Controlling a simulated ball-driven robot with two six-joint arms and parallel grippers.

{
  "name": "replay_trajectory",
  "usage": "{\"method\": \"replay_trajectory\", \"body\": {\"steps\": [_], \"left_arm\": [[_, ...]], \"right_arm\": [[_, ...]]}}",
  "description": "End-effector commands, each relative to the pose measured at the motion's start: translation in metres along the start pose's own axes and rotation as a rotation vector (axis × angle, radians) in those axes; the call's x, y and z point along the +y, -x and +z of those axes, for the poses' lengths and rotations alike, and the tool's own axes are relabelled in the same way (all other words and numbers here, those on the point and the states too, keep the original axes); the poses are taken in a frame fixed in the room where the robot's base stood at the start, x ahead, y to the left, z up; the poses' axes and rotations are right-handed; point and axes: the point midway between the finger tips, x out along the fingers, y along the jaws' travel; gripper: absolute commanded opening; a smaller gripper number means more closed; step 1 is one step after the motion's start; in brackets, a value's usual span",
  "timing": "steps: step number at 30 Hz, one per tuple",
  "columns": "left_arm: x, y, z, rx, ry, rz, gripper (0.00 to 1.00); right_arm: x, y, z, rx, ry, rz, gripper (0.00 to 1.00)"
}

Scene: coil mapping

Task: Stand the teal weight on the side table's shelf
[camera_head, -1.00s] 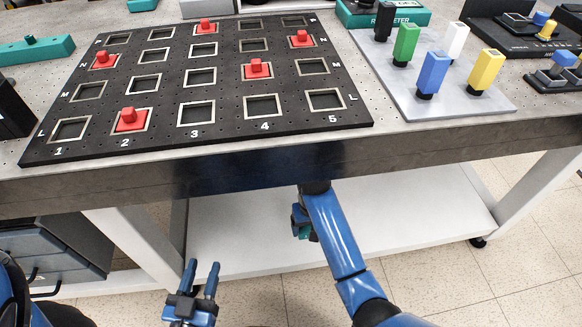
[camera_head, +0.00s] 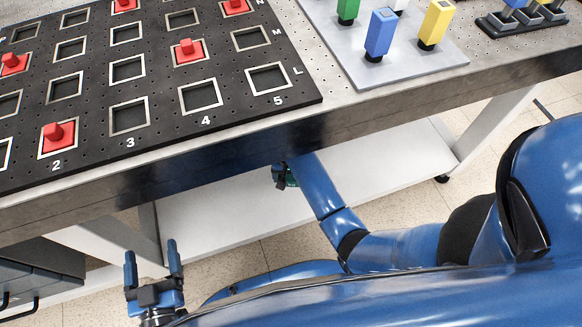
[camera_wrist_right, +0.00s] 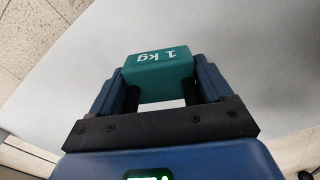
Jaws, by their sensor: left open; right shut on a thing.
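The teal weight (camera_wrist_right: 160,75) is held between the fingers of my right gripper (camera_wrist_right: 158,82) in the right wrist view, its "1 kg" label upside down in that picture. In the head view my right gripper (camera_head: 283,177) is just below the table's front edge, over the white shelf (camera_head: 220,212), with only a bit of teal showing. A pale surface (camera_wrist_right: 255,60) fills the wrist view behind the weight. I cannot tell whether the weight touches the shelf. My left gripper (camera_head: 152,255) is open and empty, its fingers upward, in front of the table at lower left.
The tabletop's thick front edge (camera_head: 230,155) overhangs the shelf. On top are a black grid board (camera_head: 160,105) with red knobbed pieces and a grey plate (camera_head: 400,75) with coloured blocks. A dark drawer unit (camera_head: 40,270) stands at lower left. The visible shelf is bare.

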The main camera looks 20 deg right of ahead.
Motion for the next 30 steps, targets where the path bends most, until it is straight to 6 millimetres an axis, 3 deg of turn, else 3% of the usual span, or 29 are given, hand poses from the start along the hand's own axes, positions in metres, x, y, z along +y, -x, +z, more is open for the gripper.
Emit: {"method": "replay_trajectory", "body": {"steps": [9,17,25,30], "left_arm": [[0.0,-0.001,0.03,0.0,0.0,0.0,0.84],[0.0,-0.001,0.036,0.0,0.0,0.0,0.84],[0.0,-0.001,0.055,0.0,0.0,0.0,0.84],[0.0,-0.001,0.056,0.0,0.0,0.0,0.84]], "right_arm": [[0.0,-0.046,-0.001,0.002,0.0,-0.002,0.01],[-0.001,-0.058,-0.001,0.004,0.001,-0.002,0.01],[-0.001,-0.086,-0.001,0.003,0.001,-0.002,0.01],[-0.001,-0.089,-0.001,0.004,0.001,-0.002,0.01]]}}
